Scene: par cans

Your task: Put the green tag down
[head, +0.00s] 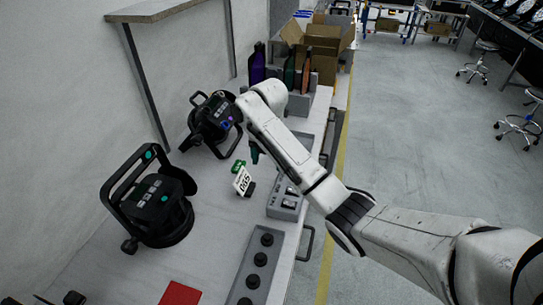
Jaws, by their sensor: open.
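A small green tag (238,166) lies on the light workbench (210,205), just behind a white card with black digits (243,181) on a dark stand. My gripper (254,157) is a small dark shape at the end of my white arm, just right of the tag and apart from it in the picture. It is open, and nothing shows between its fingers, though they are small and partly hidden by the arm. One black par can (151,199) with green stickers stands at the near left.
A grey switch box (285,203) and a grey strip with round black knobs (258,262) lie along the bench's right side. A red square (180,293) lies at the front. Bottles (257,65) and a cardboard box (320,42) stand at the back.

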